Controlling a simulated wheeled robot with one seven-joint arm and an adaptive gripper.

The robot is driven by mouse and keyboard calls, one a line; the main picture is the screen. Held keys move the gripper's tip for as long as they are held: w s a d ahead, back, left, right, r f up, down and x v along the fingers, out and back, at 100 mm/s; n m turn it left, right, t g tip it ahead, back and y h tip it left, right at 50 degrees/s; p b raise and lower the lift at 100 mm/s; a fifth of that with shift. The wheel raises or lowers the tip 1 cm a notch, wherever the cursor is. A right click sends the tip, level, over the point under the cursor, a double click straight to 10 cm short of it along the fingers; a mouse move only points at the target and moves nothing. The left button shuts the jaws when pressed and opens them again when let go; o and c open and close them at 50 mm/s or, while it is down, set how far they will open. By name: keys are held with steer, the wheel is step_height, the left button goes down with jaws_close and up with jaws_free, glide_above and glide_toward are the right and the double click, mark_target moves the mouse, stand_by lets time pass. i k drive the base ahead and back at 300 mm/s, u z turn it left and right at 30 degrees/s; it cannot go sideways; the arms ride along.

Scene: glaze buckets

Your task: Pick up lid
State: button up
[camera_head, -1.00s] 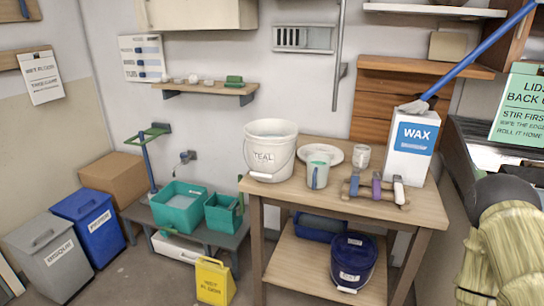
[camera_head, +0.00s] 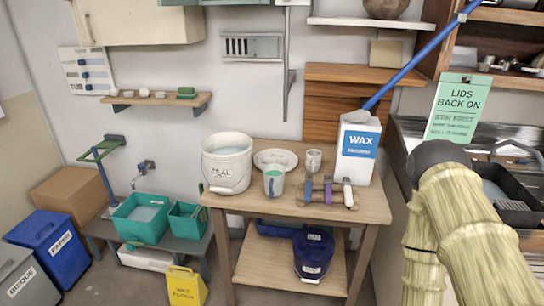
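A round white lid-like disc (camera_head: 275,158) lies flat on the wooden table (camera_head: 330,207), behind the cup and to the right of the bucket. The white bucket marked TEAL (camera_head: 227,165) stands open at the table's left end, with pale contents inside. On the lower shelf a dark blue bucket (camera_head: 313,254) has a blue top. My pale yellow arm rises at the right, beyond the table's right end. The end of my arm with the gripper does not show, so nothing can be told of its fingers.
A cup (camera_head: 274,183), a small jar (camera_head: 314,160), a rack of handled tools (camera_head: 328,193) and the WAX container (camera_head: 357,150) crowd the table. A long blue pole (camera_head: 420,58) leans there. A yellow floor sign (camera_head: 185,286) stands by the table's left legs. A sink counter (camera_head: 488,140) is at right.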

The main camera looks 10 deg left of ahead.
mark_target(276, 159)
steer(key=u, duration=0.65)
steer(key=i, duration=1.3)
steer(key=z, duration=0.05)
